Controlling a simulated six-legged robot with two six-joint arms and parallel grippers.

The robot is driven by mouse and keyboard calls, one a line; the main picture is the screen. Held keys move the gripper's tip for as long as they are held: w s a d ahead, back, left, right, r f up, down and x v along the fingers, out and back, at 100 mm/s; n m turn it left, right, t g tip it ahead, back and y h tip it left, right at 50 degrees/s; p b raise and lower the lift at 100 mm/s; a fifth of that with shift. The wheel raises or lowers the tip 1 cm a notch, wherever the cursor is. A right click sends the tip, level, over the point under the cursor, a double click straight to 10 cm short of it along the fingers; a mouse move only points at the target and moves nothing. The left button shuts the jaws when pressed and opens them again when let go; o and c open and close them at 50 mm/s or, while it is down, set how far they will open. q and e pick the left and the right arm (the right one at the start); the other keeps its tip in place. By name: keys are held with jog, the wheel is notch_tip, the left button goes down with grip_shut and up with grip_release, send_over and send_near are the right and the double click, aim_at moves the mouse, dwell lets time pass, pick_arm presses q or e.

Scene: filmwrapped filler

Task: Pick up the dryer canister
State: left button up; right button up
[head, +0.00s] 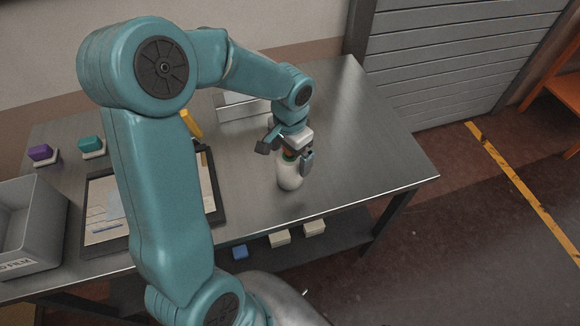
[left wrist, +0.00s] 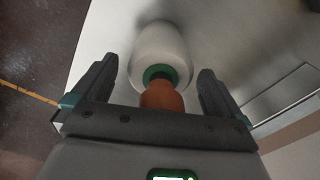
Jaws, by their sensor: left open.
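The dryer canister (head: 290,174) is a white, rounded bottle with a green ring and an orange top, and it stands on the metal table (head: 345,140). In the left wrist view the canister (left wrist: 160,52) lies ahead between the two fingers, its orange top (left wrist: 161,97) nearest the palm. My left gripper (head: 288,157) is open around the canister's upper part, with a finger on either side. In the left wrist view the gripper (left wrist: 155,88) shows gaps between both fingers and the canister. My right gripper is not in view.
A grey bin (head: 35,225) stands at the table's left end, beside a dark-framed board (head: 98,250). Purple (head: 41,152) and green (head: 90,143) blocks sit behind. Small boxes (head: 280,238) lie on a lower shelf. The table right of the canister is clear.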

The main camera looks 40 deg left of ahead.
pick_arm(q)
grip_shut()
jog(key=shift+w+r, duration=0.1)
